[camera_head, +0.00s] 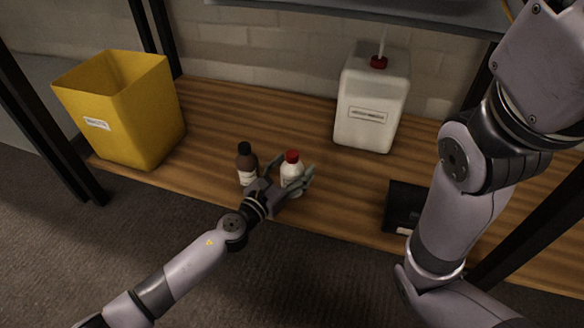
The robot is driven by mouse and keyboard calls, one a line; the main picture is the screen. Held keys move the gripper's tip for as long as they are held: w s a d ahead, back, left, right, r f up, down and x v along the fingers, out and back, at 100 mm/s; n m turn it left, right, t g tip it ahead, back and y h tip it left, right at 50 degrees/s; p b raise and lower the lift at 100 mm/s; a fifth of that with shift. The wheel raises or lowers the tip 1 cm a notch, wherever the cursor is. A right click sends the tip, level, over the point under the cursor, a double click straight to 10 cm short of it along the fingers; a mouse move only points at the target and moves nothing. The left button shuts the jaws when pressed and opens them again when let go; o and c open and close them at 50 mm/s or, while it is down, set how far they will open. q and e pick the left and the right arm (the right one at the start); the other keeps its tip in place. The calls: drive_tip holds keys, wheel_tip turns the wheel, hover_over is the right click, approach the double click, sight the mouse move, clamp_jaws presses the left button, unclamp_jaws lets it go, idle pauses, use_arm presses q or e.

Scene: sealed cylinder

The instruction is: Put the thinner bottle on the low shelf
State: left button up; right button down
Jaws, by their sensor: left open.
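A brown bottle (246,161) with a black cap and pale label stands upright on the wooden shelf board (235,115), near its front edge. A white bottle (291,168) with a red cap stands upright just right of it. The brown one looks slightly thinner. My left gripper (287,184) reaches in from the front. It is open, with its fingers at the white bottle's lower part, which they partly hide. I cannot tell whether they touch it. The brown bottle is just left of the gripper. My right arm fills the right side, and its gripper is out of view.
A yellow bin (125,115) stands at the board's left end. A large white canister (370,105) with a red cap stands at the back. A black object (403,205) lies near the front right. Dark uprights flank the board, and another shelf edge (370,14) runs above.

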use_arm(q)
drive_tip(key=shift+s+r, duration=0.1)
drive_tip(key=v, duration=1.2)
drive_tip(key=shift+p, duration=0.3)
